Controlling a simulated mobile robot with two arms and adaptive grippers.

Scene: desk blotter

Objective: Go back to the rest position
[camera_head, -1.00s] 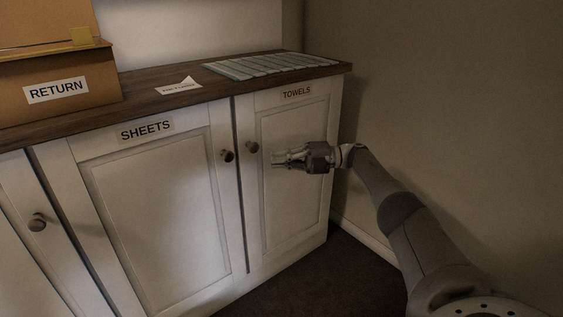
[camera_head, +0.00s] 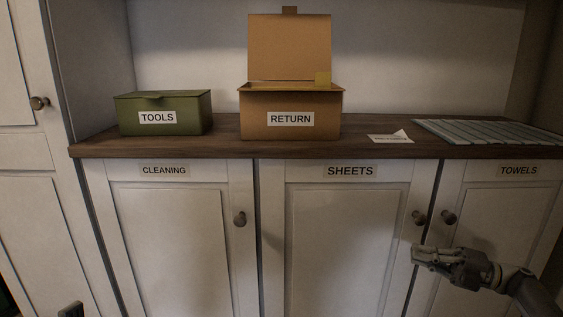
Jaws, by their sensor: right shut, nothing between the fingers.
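My right gripper (camera_head: 422,254) shows at the lower right, in front of the cabinet below the knobs of the SHEETS door (camera_head: 348,230) and the TOWELS door (camera_head: 490,240). It is shut and empty, its fingers pointing left. Its arm comes in from the lower right corner. I cannot tell from this view how far it stands from the doors.
The wooden counter (camera_head: 225,148) bears a closed green TOOLS box (camera_head: 190,115), an open-lidded RETURN box (camera_head: 290,105), a folded paper card (camera_head: 390,137) and a striped mat (camera_head: 490,132). The CLEANING door (camera_head: 175,240) is shut. A tall cabinet (camera_head: 25,150) stands at the left.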

